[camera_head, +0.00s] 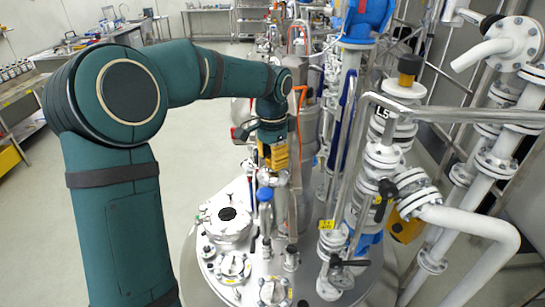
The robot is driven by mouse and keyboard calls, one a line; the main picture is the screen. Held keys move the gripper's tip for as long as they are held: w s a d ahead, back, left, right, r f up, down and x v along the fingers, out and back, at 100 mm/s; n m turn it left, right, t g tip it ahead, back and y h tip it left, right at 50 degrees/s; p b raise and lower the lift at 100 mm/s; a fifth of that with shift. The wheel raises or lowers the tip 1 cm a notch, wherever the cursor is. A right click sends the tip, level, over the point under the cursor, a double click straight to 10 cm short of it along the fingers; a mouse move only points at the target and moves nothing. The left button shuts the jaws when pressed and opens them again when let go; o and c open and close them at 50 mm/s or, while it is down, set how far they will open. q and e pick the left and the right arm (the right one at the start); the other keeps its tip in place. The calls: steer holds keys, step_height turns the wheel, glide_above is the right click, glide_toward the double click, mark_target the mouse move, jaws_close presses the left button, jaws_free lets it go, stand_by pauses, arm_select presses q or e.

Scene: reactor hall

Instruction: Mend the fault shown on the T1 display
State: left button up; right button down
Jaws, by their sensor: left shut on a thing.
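My left arm comes in from the left and reaches over the round steel reactor lid (205,275). My left gripper (272,178) points down among the pipework on the lid, below the yellow-orange part of my wrist. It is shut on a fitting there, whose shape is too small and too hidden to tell. A blue knob (264,194) shows just below the gripper; I cannot tell whether they touch. No T1 display can be made out. My right gripper is not in view.
A yellow tag (326,225) and a black-handled valve (349,263) stand right of the lid's middle. Open floor (200,150) lies left; benches stand farther back.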

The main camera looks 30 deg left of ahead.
arm_select(q)
steer(key=shift+f+m, duration=0.15)
steer(key=shift+m, duration=1.55)
steer(key=shift+a+m, duration=0.1)
steer(key=shift+m, duration=0.2)
steer(key=o, duration=1.2)
steer(key=shift+s, duration=0.1)
step_height(320, 180, up, 8)
steer(key=shift+f, duration=0.1)
steer(key=shift+f, duration=0.1)
